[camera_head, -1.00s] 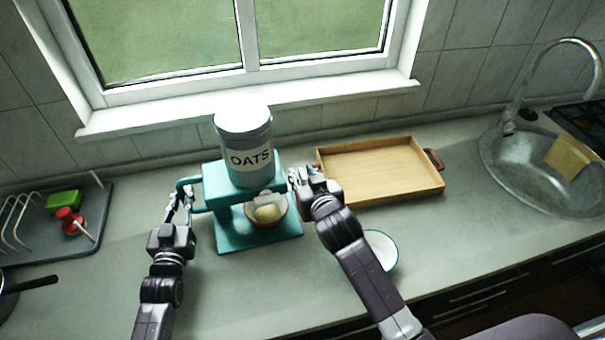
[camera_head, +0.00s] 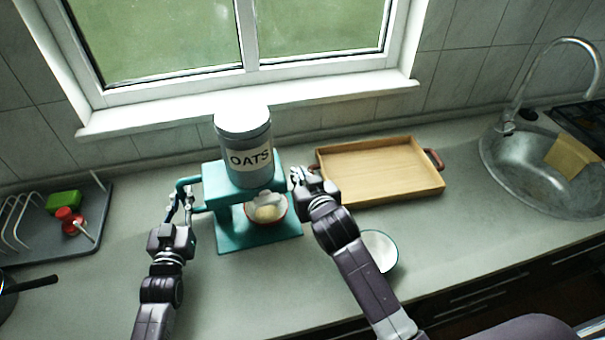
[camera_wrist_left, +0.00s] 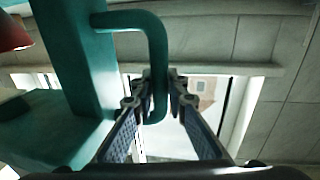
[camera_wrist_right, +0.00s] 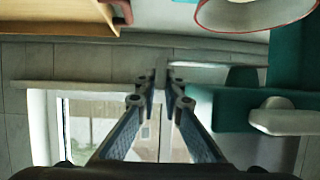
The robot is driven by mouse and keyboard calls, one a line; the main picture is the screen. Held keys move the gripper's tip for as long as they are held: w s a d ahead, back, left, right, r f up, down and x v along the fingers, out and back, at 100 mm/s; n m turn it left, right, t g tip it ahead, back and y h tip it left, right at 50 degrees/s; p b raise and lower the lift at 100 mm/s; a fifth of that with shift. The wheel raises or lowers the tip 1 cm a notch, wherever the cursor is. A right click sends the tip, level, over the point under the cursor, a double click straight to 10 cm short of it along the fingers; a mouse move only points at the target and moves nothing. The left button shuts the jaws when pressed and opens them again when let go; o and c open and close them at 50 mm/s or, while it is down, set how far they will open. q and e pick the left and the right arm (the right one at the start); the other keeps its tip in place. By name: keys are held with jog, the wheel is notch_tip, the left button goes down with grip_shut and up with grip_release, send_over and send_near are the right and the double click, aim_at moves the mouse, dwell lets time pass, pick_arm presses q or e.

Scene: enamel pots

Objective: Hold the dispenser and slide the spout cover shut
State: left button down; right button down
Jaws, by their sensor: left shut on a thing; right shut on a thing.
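The teal dispenser (camera_head: 231,236) stands on the counter with a grey canister labelled OATS (camera_head: 247,158) on top. My left gripper (camera_head: 181,198) is shut on its side handle, a teal bent bar (camera_wrist_left: 155,48). My right gripper (camera_head: 298,178) is at the dispenser's right side, with its fingertips together in the right wrist view (camera_wrist_right: 161,88). It is shut on the spout cover's side, but the gripped part is mostly hidden. A pale rounded piece (camera_wrist_right: 283,119) shows under the teal body. A red-rimmed bowl (camera_head: 283,218) with pale contents stands below the spout.
A wooden tray (camera_head: 385,170) lies right of the dispenser. A white bowl (camera_head: 380,250) sits near my right forearm. A dish rack (camera_head: 22,225) with a green sponge (camera_head: 64,201) is at left, and the sink (camera_head: 520,178) is at far right. The front counter is mostly clear.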

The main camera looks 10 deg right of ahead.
jog(key=shift+a, duration=0.4)
jog(key=c, duration=2)
grip_release()
jog(key=shift+c, duration=0.2)
pick_arm(q)
jog(key=shift+d, duration=0.1)
pick_arm(e)
jog(key=shift+d, duration=0.6)
jog(key=d+v, duration=0.1)
jog(key=v, duration=1.1)
jog(key=s+d+f+g+h, duration=0.1)
jog(key=d+f+h, duration=0.2)
jog(key=d, duration=0.9)
jog(key=s+d+f+g+h, duration=0.2)
jog(key=d+f, duration=0.3)
jog(key=d, duration=0.7)
jog(key=shift+d+h, duration=0.35)
jog(key=shift+h, duration=0.55)
jog(key=shift+f, duration=0.15)
